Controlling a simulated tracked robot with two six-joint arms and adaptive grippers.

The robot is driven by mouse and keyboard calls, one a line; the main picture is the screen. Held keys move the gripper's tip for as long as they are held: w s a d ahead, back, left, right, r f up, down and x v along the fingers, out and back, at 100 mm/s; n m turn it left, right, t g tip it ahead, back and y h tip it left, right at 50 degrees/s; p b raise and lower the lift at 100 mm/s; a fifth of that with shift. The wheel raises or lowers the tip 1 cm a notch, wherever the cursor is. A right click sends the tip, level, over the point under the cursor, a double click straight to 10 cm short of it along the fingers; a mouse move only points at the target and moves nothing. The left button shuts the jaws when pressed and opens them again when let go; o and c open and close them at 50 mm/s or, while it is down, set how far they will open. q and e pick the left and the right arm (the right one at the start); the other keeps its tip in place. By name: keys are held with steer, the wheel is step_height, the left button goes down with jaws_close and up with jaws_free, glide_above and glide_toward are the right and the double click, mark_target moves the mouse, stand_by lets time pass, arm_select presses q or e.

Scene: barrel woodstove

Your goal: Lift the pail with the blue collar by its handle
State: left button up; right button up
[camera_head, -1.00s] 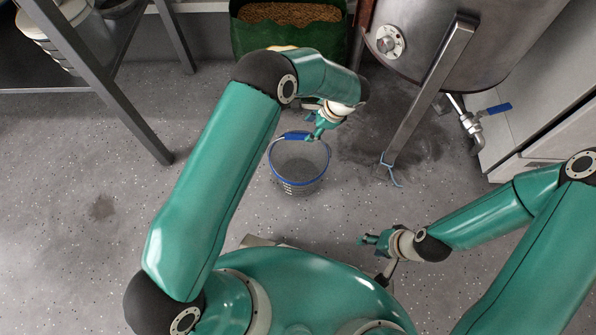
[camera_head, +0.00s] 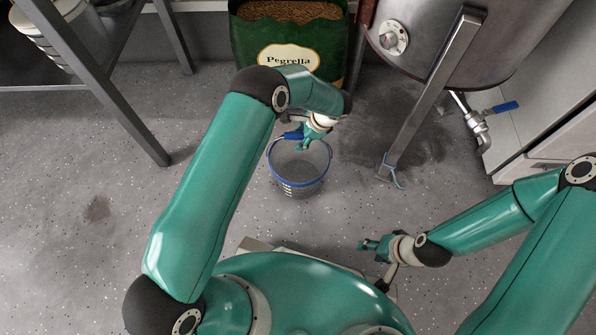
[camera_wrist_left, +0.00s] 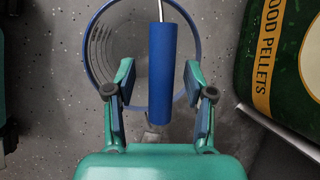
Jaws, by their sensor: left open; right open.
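The pail with the blue collar (camera_head: 299,181) stands on the floor in the middle of the head view, its blue rim on top. Its handle has a blue grip (camera_head: 293,136), raised at the pail's far side. My left gripper (camera_head: 306,138) is at the grip. In the left wrist view, the blue grip (camera_wrist_left: 163,68) lies between the two open fingers of my left gripper (camera_wrist_left: 160,80), with gaps on both sides. The pail's blue rim (camera_wrist_left: 88,62) shows below it. My right gripper (camera_head: 366,244) is open and empty, low to the right of the pail.
A green pellet bag (camera_head: 288,45) stands behind the pail. A metal tank (camera_head: 430,45) on legs stands at the right, with a blue-handled valve (camera_head: 475,122) beyond. A dark metal rack (camera_head: 105,85) is at the left. Floor left of the pail is clear.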

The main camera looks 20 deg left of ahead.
arm_select(q)
jaws_close()
steer(key=shift+r, duration=0.1)
stand_by(0.4)
